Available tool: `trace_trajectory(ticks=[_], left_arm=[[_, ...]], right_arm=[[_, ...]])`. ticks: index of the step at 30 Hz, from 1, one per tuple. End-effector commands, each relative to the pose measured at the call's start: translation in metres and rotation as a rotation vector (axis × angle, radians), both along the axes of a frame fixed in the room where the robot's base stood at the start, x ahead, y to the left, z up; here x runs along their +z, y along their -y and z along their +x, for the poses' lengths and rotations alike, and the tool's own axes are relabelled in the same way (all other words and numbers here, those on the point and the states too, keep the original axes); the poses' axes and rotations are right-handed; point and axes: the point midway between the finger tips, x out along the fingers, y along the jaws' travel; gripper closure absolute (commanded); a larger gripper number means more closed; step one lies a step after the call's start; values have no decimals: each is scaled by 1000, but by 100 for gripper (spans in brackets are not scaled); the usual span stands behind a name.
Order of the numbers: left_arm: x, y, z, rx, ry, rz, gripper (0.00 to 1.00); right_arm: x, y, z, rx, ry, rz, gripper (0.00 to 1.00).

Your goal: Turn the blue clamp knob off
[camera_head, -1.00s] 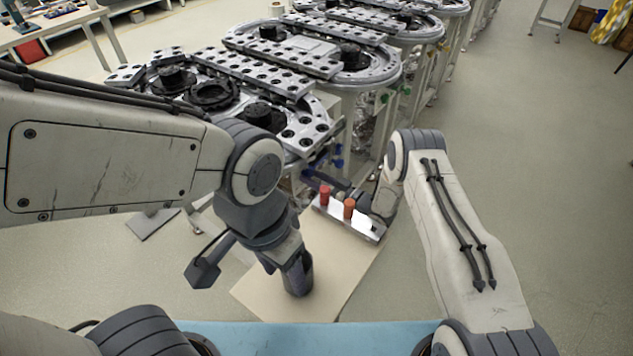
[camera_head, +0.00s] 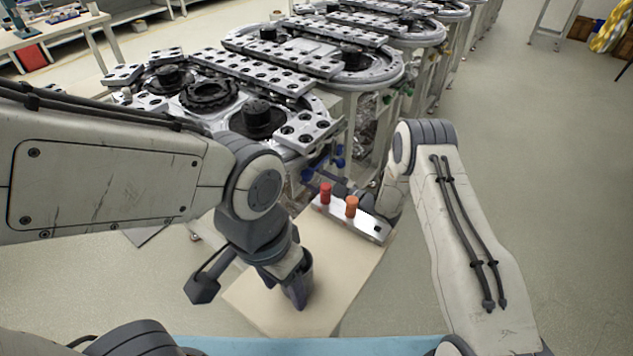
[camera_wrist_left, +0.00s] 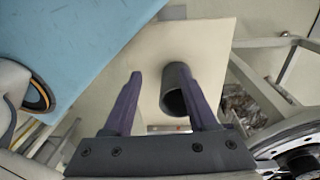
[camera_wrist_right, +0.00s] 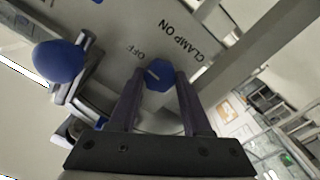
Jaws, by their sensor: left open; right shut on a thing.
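The blue clamp knob (camera_wrist_right: 158,76) is a faceted blue knob with a light line on its face, in the right wrist view. It sits on a pale panel (camera_wrist_right: 205,22) lettered OFF and CLAMP ON; OFF is just beyond the knob. The light line points roughly toward OFF. My right gripper (camera_wrist_right: 160,88) is shut on the knob, one finger on each side. In the head view, its fingers are hard to make out beside the track. My left gripper (camera_head: 301,294) is open over the beige board. A dark tube (camera_wrist_left: 170,100) stands between its fingers in the left wrist view.
A round blue knob (camera_wrist_right: 58,61) on a metal fitting is left of my right gripper. The ring track (camera_head: 290,70) fills the back. Floor at right is clear.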

Motion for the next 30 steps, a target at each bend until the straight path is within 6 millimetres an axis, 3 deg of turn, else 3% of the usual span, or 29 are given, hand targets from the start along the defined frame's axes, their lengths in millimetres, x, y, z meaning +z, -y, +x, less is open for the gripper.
trace_trajectory(ticks=[23, 24, 25, 26, 30], left_arm=[[-7, 0, 0, 0, 0, 0, 42], [-7, 0, 0, 0, 0, 0, 42], [-7, 0, 0, 0, 0, 0, 42], [-7, 0, 0, 0, 0, 0, 42], [-7, 0, 0, 0, 0, 0, 42]], right_arm=[[1, -5, -2, 14, 88, -59, 100], [1, -5, -2, 13, 88, -60, 40], [1, -5, -2, 13, 87, -59, 28], [1, -4, -2, 12, 87, -59, 21], [1, -1, -1, 6, 85, -60, 21]])
